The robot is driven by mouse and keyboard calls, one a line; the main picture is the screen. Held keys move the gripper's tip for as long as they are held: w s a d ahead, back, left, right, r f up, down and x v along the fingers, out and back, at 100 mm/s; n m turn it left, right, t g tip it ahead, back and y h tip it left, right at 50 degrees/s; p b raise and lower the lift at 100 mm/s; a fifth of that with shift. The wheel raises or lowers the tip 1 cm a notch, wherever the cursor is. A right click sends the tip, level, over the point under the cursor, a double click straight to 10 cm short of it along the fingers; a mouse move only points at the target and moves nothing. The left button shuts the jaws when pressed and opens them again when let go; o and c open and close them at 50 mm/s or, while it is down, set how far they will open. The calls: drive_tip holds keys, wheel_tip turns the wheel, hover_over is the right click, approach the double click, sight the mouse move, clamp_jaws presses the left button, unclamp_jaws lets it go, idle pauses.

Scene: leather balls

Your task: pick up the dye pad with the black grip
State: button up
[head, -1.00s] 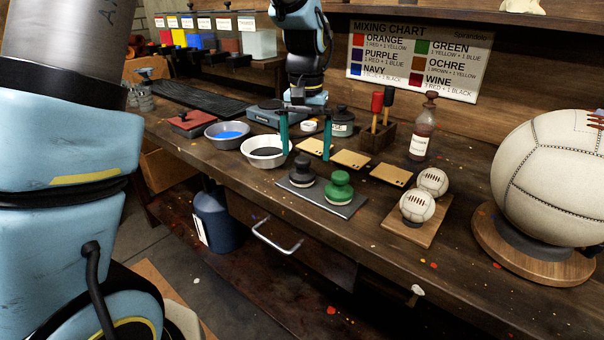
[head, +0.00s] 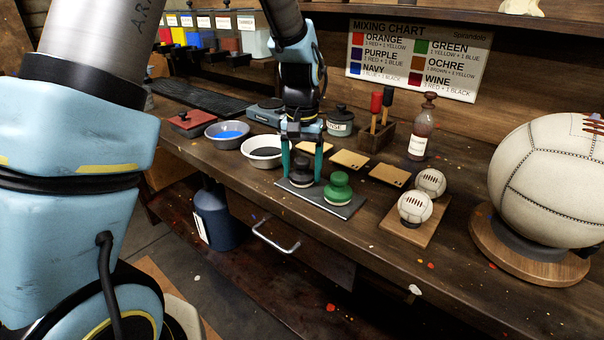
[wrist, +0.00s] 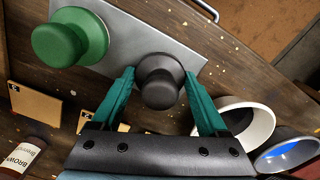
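The dye pad with the black grip (head: 301,172) sits on a grey metal plate (head: 335,209) near the bench's front edge. It also shows in the wrist view (wrist: 160,80). The dye pad with the green grip (head: 338,187) stands beside it on the same plate; it also shows in the wrist view (wrist: 70,40). My gripper (head: 302,178) is lowered over the black grip, with one teal finger on each side. In the wrist view my gripper (wrist: 165,85) is open, and gaps show between the fingers and the knob.
A white bowl (head: 248,147) with dark contents and a bowl of blue dye (head: 212,136) stand to the left. Small tan boards (head: 388,174), a brown bottle (head: 420,130) and small stitched balls (head: 414,207) lie to the right. A large ball (head: 550,180) stands at the far right.

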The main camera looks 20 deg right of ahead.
sight(302, 159)
drive_tip(key=c, duration=1)
wheel_tip(302, 159, up, 10)
drive_tip(key=shift+b, duration=0.65)
